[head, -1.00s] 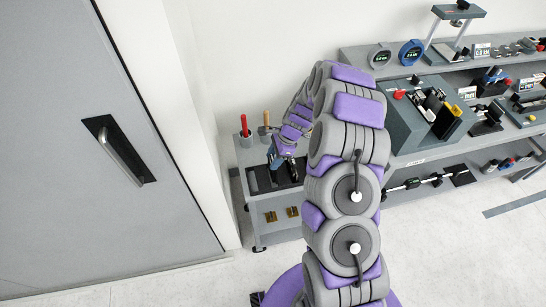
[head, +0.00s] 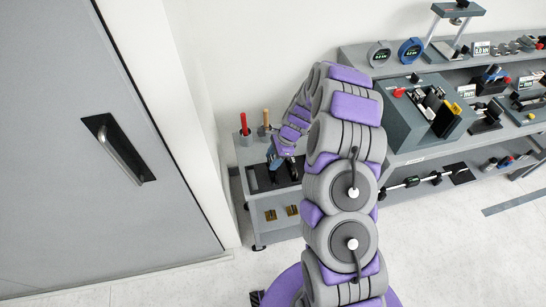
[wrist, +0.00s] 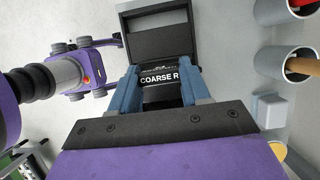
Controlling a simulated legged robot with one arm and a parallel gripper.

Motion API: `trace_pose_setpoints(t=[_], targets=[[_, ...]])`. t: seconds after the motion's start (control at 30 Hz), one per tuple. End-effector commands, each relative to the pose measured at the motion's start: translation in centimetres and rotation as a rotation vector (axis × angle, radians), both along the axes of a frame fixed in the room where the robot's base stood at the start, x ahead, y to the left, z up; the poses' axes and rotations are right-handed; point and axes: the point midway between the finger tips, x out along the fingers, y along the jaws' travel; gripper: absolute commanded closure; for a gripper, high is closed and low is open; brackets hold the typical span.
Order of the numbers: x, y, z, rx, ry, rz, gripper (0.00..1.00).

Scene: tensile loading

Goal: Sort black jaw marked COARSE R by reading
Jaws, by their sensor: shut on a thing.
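The black jaw (wrist: 160,78), with white lettering COARSE R, is between the two blue fingers of my gripper (wrist: 160,88) in the wrist view. The fingers are shut on its sides. A dark tray (wrist: 158,18) with a raised rim lies just beyond it in that view. In the head view my gripper (head: 275,162) is low over the top of the small grey cart (head: 285,230), at its dark tray (head: 262,182). The jaw is hard to make out there, and I cannot tell whether it touches the tray.
Cups with a red-handled tool (head: 244,124) and a wooden-handled tool (head: 266,119) stand at the cart's back. A bench (head: 405,155) with instruments is at right; a grey door (head: 90,200) is at left.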

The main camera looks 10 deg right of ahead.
Motion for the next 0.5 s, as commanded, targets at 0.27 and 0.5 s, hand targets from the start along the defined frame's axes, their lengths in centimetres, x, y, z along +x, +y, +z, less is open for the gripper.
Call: trace_pose_setpoints(t=[0.27, 0.5], targets=[[0.04, 0.01, -0.47, 0.0, -0.001, 0.0, 1.0], [0.03, 0.03, -0.95, 0.0, -0.001, 0.001, 1.0]])
